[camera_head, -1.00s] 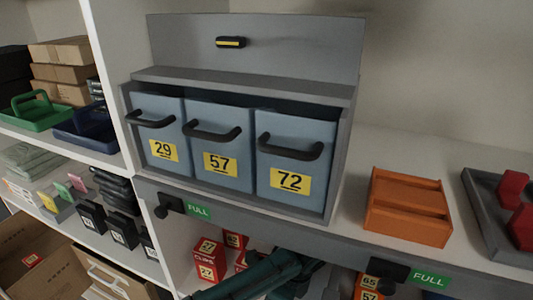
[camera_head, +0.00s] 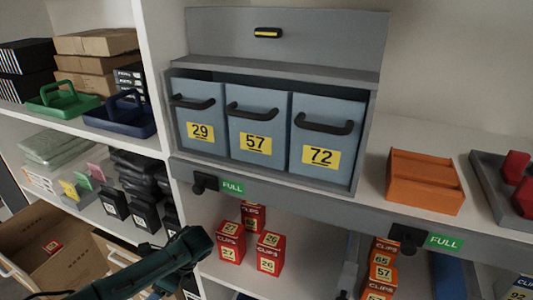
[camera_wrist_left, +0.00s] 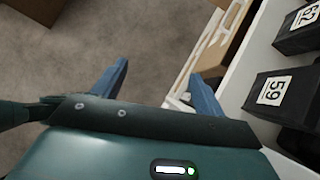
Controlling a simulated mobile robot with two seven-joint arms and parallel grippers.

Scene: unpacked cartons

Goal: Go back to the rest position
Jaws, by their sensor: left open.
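My left gripper shows in the left wrist view (camera_wrist_left: 150,90). Its two blue fingers are spread apart with nothing between them, over the grey floor and the edge of the white shelf. In the head view my left arm (camera_head: 160,268) rises from the lower left in front of the lower shelves, and its fingers are not visible there. My right gripper is in neither view.
Black boxes (camera_wrist_left: 280,95) stand on the shelf right of the left gripper. Red clips boxes (camera_head: 270,252) stand on the lower shelf right of my arm. Open cartons (camera_head: 62,262) are at lower left. Blue drawers (camera_head: 258,130) stand above.

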